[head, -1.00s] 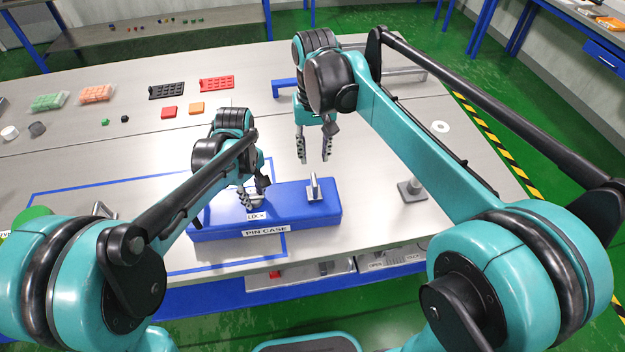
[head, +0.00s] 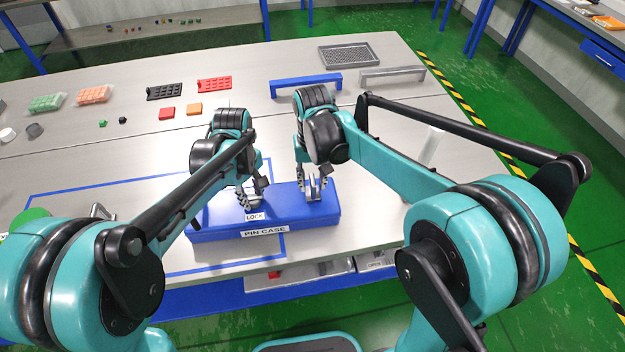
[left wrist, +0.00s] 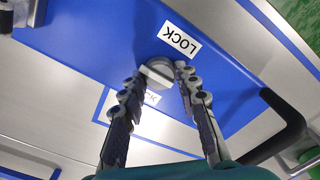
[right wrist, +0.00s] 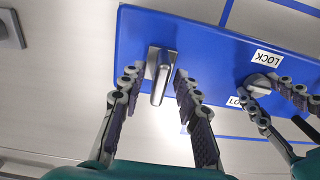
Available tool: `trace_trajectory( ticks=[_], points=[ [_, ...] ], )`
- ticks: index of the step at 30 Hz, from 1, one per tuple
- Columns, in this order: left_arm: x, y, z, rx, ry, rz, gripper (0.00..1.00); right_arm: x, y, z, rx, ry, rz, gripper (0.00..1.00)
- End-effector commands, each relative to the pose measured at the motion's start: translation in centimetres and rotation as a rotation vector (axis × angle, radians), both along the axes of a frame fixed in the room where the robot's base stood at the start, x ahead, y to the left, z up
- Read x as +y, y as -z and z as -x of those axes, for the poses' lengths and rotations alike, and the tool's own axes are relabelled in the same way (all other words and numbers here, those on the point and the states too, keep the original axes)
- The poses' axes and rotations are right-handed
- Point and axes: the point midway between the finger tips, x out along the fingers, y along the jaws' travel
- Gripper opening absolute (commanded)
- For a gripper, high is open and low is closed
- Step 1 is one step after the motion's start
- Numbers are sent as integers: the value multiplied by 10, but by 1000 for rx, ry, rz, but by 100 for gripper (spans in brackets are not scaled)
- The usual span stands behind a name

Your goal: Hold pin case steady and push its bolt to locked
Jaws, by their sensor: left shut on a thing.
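The blue pin case (head: 224,231) lies flat on the table, with a white PIN CASE label on its front. My left gripper (head: 249,196) is shut on this knob, also seen in the right wrist view (right wrist: 262,83). An upright metal handle (right wrist: 162,72) stands on the case's other end. My right gripper (head: 313,190) is open, with its fingers down on either side of the handle; gaps show between fingers and handle.
A blue taped outline (head: 100,184) marks the table around the case's left part. A blue bracket (head: 306,84), a grey bracket (head: 392,76) and a dark mesh tray (head: 350,54) stand at the back. Red and orange blocks (head: 167,113) lie behind the arms.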

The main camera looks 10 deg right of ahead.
Motion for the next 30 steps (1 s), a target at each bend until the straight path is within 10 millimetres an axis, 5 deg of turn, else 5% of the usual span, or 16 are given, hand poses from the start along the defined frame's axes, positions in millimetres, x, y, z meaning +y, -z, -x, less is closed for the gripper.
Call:
trace_trajectory(
  ticks=[1, 3, 11, 19, 26, 27, 30],
  points=[
    [0, 0, 0, 0, 0, 0, 0, 0, 0, 0, 0, 0, 0, 17],
    [0, 0, 0, 0, 0, 0, 0, 0, 0, 0, 0, 0, 0, 0],
    [0, 0, 0, 0, 0, 0, 0, 3, 0, 0, 0, -1, 0, 0],
    [-1, 0, 0, 0, 1, 1, 0, 38, 0, 0, 0, -3, -1, 0],
    [-1, 0, 0, 0, 1, 1, 0, 38, 0, 0, 0, 0, -1, 0],
    [-1, 0, 0, 0, 1, 1, 0, 38, 0, 0, 0, 0, -1, 16],
    [-1, 0, 0, 0, 1, 1, 0, 37, 0, 0, 0, 0, -1, 33]
  ],
)
